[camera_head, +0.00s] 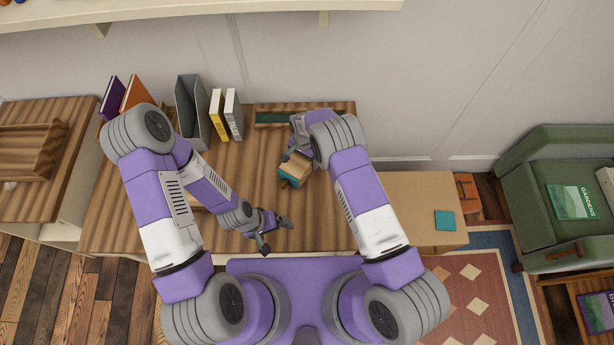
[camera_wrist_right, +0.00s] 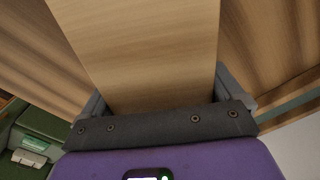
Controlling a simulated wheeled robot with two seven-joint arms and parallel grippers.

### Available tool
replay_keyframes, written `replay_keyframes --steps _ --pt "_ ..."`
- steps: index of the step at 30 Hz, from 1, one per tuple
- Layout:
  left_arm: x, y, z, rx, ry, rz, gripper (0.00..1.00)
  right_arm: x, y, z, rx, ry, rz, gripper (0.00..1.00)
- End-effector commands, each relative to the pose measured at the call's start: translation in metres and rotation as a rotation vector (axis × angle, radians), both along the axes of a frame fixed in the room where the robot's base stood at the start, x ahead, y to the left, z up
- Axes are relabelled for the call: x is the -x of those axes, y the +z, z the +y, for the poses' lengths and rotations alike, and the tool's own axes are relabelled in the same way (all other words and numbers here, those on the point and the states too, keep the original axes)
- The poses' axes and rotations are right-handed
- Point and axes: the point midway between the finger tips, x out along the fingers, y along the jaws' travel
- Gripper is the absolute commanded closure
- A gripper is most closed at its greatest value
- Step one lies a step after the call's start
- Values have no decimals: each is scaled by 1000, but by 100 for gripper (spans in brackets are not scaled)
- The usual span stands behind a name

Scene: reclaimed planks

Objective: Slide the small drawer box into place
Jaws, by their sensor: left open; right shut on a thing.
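The small drawer box (camera_head: 291,172), light wood with a teal face, is above or on the wooden desk (camera_head: 160,215) near its middle. My right gripper (camera_head: 298,157) is shut on it from the back side; the arm partly hides the grip. In the right wrist view the pale wood of the box (camera_wrist_right: 145,50) fills the space between the fingers. My left gripper (camera_head: 275,235) is open and empty over the front of the desk, to the lower left of the box. A wooden piece with a dark green strip (camera_head: 273,118) stands at the desk's back, partly hidden by my right arm.
A grey file holder (camera_head: 190,112), a yellow book (camera_head: 219,115) and a white binder (camera_head: 233,113) stand at the back left. A teal square (camera_head: 445,220) lies on the paler surface at the right. A green armchair (camera_head: 545,190) stands further right. The desk's middle left is fairly clear.

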Motion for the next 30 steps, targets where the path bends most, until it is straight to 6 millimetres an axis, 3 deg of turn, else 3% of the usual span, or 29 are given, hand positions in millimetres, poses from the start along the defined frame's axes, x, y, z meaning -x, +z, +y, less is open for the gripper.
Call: replay_keyframes --steps 18,30 --pt "0 0 0 0 0 0 0 -43 -1 13 -1 -1 -3 48" --pt "0 0 0 0 0 0 0 -50 0 15 0 -1 -1 48"
